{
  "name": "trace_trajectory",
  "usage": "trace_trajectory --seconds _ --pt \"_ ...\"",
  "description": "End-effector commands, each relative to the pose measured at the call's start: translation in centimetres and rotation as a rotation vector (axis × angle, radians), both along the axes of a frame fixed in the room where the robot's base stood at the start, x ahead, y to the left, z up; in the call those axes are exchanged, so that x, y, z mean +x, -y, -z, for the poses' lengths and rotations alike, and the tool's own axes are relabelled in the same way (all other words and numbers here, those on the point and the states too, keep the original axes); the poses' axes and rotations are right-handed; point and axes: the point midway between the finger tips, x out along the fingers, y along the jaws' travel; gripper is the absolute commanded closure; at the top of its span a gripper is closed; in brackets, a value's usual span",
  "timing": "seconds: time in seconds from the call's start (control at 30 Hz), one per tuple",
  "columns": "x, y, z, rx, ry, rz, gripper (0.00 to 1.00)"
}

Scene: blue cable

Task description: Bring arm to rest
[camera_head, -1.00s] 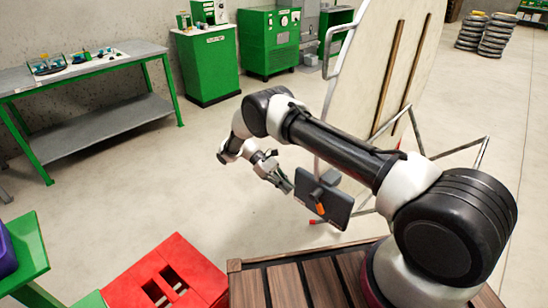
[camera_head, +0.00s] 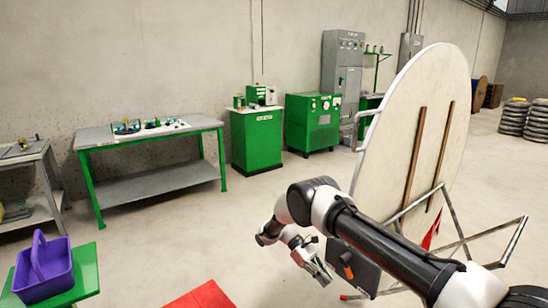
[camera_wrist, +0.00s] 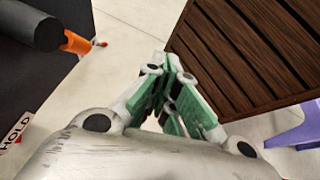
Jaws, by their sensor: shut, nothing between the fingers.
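My arm stretches from the lower right of the head view, bent at the elbow, with my gripper (camera_head: 318,271) hanging over the floor at its end. In the wrist view my gripper (camera_wrist: 175,75) has its green-padded fingers together at the tips, with nothing between them. No blue cable shows in these frames.
A dark panel (camera_head: 358,270) with an orange part sits just right of my gripper. A large round board (camera_head: 410,125) stands behind the arm. A wooden slatted top (camera_wrist: 250,50) lies beside the fingers. A purple caddy (camera_head: 42,265) rests on a green table at left.

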Motion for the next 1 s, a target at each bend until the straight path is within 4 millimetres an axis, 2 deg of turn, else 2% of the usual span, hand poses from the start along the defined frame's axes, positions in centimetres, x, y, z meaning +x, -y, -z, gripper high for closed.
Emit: trace_trajectory --seconds 0.1,0.33,0.47,0.57,0.77,0.87,0.97,1.0 --pt "0.3 -0.3 1.1 0.015 0.055 0.015 1.00" --pt "-2.5 0.6 3.5 0.016 0.053 0.043 1.00" --pt "-3.9 0.9 3.1 0.024 0.066 0.064 1.00" --pt "-4.4 1.0 1.6 0.042 0.090 0.088 1.00" --pt "-4.8 1.5 -2.9 0.081 0.158 0.146 1.00" --pt "-4.9 1.9 -6.2 0.109 0.209 0.182 1.00" --pt "-5.3 2.7 -10.6 0.145 0.274 0.232 1.00" --pt "-5.5 3.2 -12.5 0.161 0.306 0.253 1.00"
